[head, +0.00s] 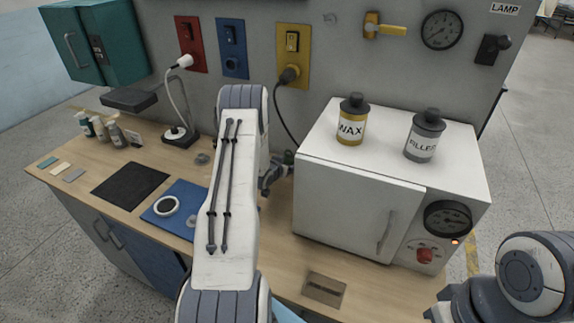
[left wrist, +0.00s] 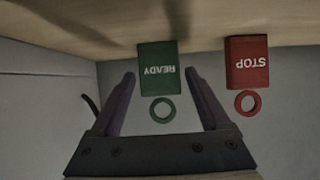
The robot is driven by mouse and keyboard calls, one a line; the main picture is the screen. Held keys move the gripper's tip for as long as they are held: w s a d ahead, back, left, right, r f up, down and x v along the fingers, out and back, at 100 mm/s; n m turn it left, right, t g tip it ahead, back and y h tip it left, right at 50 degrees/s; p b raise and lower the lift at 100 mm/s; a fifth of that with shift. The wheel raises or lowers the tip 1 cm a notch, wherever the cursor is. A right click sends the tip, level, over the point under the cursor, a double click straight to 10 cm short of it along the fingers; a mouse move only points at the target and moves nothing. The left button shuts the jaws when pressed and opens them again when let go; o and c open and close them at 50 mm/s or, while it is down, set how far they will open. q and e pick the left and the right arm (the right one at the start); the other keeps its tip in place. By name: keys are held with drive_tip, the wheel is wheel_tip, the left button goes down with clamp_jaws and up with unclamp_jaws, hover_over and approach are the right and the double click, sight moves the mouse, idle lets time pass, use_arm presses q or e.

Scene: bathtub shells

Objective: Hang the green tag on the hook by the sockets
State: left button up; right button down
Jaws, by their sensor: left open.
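The green tag (left wrist: 158,68), marked READY, shows upside down in the left wrist view, with its green ring (left wrist: 155,116) nearest my gripper. My left gripper (left wrist: 160,75) is open and empty. Its fingers appear on either side of the tag and ring, with gaps; I cannot tell the depth. In the head view my left gripper (head: 272,177) is mostly hidden behind my arm, and the tag is not clearly visible. A small, faint hook-like shape (head: 330,18) is on the wall right of the yellow socket (head: 292,42).
A red STOP tag (left wrist: 247,63) with a ring is right of the green one. A white oven (head: 345,212) with WAX and FILLER bottles stands right of my left arm. Red (head: 188,32) and blue (head: 231,40) sockets and a black cable (head: 281,112) are on the wall.

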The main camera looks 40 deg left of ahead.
sight(287, 150)
idle(0.8)
use_arm(q)
drive_tip(key=c, duration=1.2)
drive_tip(key=shift+r+p, duration=1.6)
drive_tip(key=shift+r, duration=1.4)
